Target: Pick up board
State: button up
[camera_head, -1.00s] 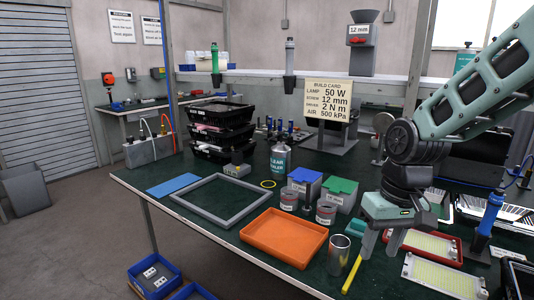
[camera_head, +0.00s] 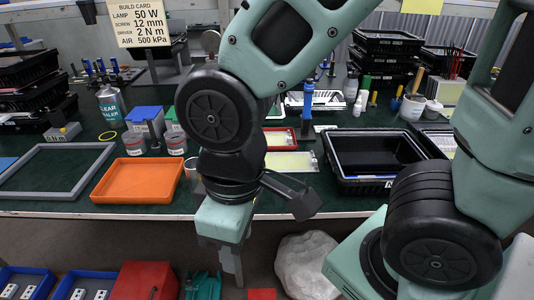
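Two flat pale-yellow panels, which look like boards, lie on the dark green bench behind my arm. One panel (camera_head: 290,161) has a light grey surround. The other panel (camera_head: 279,138) lies behind it in a red surround. My arm partly covers both at their left. My gripper (camera_head: 225,265) points down in front of the bench's front edge, lower than the bench top and apart from both panels. I see nothing held, but the fingers overlap from this side and their gap is unclear.
An orange tray (camera_head: 137,181) and a grey frame (camera_head: 62,169) lie at the left. A black crate (camera_head: 378,184) stands right of the panels. A blue-handled tool (camera_head: 307,104) stands behind them. A red box (camera_head: 143,281) and a whitish bag (camera_head: 309,264) are below the bench.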

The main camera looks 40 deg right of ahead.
aim_at(281, 162)
jog(key=z, duration=0.65)
